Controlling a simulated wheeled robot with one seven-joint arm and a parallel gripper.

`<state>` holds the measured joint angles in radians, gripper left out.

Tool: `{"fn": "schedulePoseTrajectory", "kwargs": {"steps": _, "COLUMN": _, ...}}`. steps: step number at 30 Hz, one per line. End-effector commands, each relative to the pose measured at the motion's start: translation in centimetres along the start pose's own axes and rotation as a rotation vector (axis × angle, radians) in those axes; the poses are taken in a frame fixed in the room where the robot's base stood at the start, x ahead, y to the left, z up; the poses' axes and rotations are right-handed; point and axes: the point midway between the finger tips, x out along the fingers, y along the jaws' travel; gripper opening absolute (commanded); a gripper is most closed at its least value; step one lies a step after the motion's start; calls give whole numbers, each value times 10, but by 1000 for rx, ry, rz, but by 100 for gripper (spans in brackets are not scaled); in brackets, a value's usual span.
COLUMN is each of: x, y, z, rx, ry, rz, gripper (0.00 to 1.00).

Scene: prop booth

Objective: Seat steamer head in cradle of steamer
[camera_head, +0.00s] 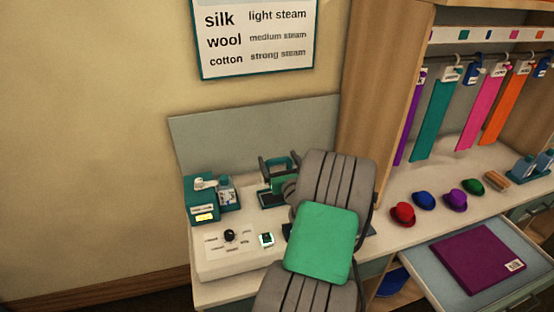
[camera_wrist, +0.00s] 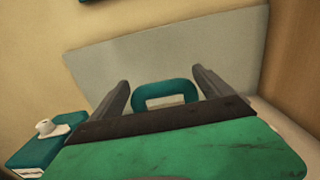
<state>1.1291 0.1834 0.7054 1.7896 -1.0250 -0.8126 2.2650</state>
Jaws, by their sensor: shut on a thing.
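The steamer head, seen as a teal loop handle (camera_head: 279,164), is between the dark fingers of my gripper (camera_head: 279,168). In the wrist view the teal handle (camera_wrist: 166,93) shows between the two fingers of my gripper (camera_wrist: 166,92). My gripper is shut on it. Below is a dark teal frame (camera_head: 270,200) on the counter, which looks like the cradle. My arm hides its right side. Whether the head touches the cradle cannot be told. The white steamer base panel (camera_head: 215,262) has a black knob and a small teal button (camera_head: 267,240).
A teal box (camera_head: 201,213) with a white piece on top and a bottle (camera_head: 225,197) stand left of my gripper. A grey back panel (camera_head: 250,127) rises behind. Several hats, including a red one (camera_head: 403,213), and an open drawer (camera_head: 430,268) are to the right.

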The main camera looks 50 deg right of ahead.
Motion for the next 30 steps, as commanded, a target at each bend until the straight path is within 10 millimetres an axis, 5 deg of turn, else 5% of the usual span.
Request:
{"fn": "schedulePoseTrajectory", "kwargs": {"steps": 15, "x": 0, "y": 0, "z": -54, "rx": 0, "ry": -2, "rz": 0, "gripper": 18}}
{"fn": "schedulePoseTrajectory", "kwargs": {"steps": 30, "x": 0, "y": 0, "z": -55, "rx": -1, "ry": -3, "rz": -1, "gripper": 18}}
